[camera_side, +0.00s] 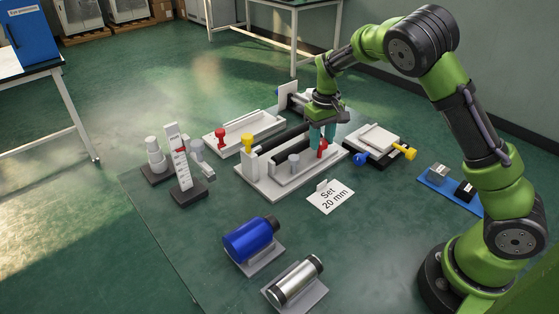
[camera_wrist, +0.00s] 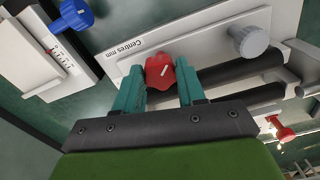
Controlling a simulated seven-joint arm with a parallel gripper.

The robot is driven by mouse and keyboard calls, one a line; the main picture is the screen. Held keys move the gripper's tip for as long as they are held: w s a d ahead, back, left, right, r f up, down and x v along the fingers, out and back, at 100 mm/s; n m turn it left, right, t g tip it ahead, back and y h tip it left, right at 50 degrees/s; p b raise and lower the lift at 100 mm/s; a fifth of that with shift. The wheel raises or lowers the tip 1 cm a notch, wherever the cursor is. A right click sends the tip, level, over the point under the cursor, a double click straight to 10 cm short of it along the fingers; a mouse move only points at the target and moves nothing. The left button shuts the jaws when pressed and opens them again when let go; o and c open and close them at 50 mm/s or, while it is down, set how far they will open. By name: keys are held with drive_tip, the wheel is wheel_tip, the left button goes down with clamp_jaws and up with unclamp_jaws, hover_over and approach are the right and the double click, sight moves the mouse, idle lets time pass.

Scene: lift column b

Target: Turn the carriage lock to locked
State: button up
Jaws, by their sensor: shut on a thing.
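A red knob (camera_side: 322,149) with a white line on its face is at the right end of the middle white fixture (camera_side: 262,188). In the wrist view the red knob (camera_wrist: 160,71) is beside a plate marked "Centres mm" (camera_wrist: 125,52). Its white line looks slanted; no lock markings are readable. My gripper (camera_side: 320,140) points down over this end of the fixture. In the wrist view my gripper's teal fingers (camera_wrist: 161,82) are on either side of the red knob, shut on it. The fingers partly hide the knob in the side view.
A grey knob (camera_side: 294,160) and a yellow knob (camera_side: 247,142) are on the same fixture. Another red knob (camera_side: 220,133) stands behind it to the left. A blue knob (camera_side: 361,159) is close on the right. A "Set 20 mm" card (camera_side: 330,197) lies in front.

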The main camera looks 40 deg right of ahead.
drive_tip(key=shift+m, duration=0.6)
drive_tip(key=o, duration=1.1)
drive_tip(key=shift+c, duration=0.2)
